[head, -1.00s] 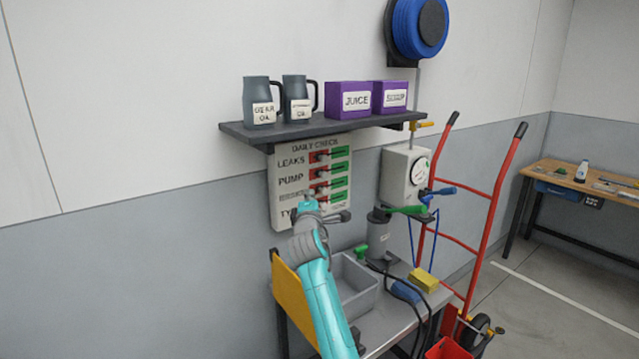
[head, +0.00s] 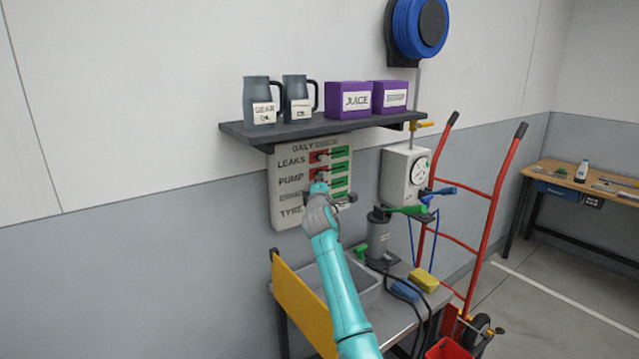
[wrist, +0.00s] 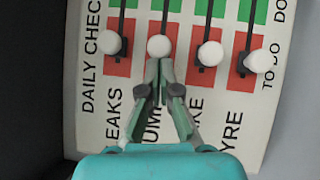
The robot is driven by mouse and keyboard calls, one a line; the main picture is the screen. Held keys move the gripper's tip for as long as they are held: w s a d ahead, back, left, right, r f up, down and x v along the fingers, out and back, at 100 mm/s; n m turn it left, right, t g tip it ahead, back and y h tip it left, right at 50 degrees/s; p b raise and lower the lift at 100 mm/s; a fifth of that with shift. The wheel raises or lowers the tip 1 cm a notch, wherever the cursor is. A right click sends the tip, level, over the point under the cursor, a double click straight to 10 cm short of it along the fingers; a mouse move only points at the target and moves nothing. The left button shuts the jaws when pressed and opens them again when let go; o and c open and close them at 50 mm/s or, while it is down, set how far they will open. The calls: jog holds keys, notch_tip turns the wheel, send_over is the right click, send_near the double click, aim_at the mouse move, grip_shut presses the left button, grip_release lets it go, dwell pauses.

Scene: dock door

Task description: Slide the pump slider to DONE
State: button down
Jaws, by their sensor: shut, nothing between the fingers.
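The daily check board (head: 284,213) hangs on the wall under the shelf, with rows for leaks, pump, brake and tyre. In the wrist view it appears turned, its rows as columns with red at the lower, TO DO end and green above. The pump slider's white knob (wrist: 159,46) is over the red part, second from the left. My gripper (wrist: 162,68) is shut and empty, its fingertips just below that knob, on the side away from green. I cannot tell whether they touch it. In the head view my gripper (head: 320,187) covers part of the lower rows.
The leaks knob (wrist: 111,43), brake knob (wrist: 210,53) and tyre knob (wrist: 259,62) sit close on both sides, also over red. A shelf (head: 240,131) with jugs and purple boxes is above the board. A grey box with a dial (head: 396,181) is to its right.

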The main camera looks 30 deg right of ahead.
jog(key=d, duration=0.9)
jog(key=shift+w+d, duration=0.2)
jog(key=shift+d, duration=0.05)
